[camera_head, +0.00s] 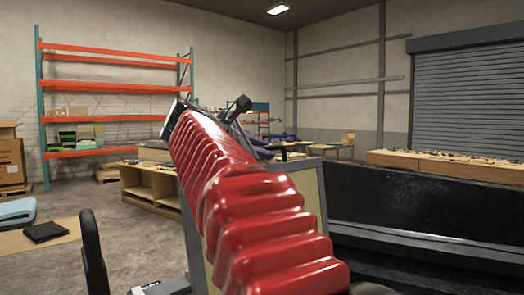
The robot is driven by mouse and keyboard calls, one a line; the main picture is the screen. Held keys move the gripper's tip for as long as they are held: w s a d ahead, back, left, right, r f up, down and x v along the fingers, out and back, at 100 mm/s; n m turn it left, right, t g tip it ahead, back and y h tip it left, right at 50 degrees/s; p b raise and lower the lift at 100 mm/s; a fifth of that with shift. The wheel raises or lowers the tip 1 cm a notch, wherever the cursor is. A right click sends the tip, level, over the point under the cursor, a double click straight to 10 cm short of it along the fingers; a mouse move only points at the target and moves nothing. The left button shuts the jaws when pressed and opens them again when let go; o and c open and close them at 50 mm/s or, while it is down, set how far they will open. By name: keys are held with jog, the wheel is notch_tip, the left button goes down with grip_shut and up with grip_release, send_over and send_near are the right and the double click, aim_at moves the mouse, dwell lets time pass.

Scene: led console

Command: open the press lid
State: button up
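A red ribbed sleeve, which looks like my own arm, runs from the bottom centre up to the middle of the picture and hides what is behind it. Dark parts show at its far end, probably my gripper (238,106); its fingers are too small and too covered to tell whether they are open or shut. I cannot make out a press or its lid in this view. No contact between the arm's end and any object can be seen.
An orange and teal shelf (110,87) stands at the back left, with cardboard boxes (11,160) beside it. A low wooden cabinet (150,185) stands left of the arm. A long dark panel (430,215) fills the lower right. A wooden bench (450,166) lies behind it. Floor at left is partly clear.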

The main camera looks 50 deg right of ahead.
grip_shut()
jog(key=shift+w, duration=0.1)
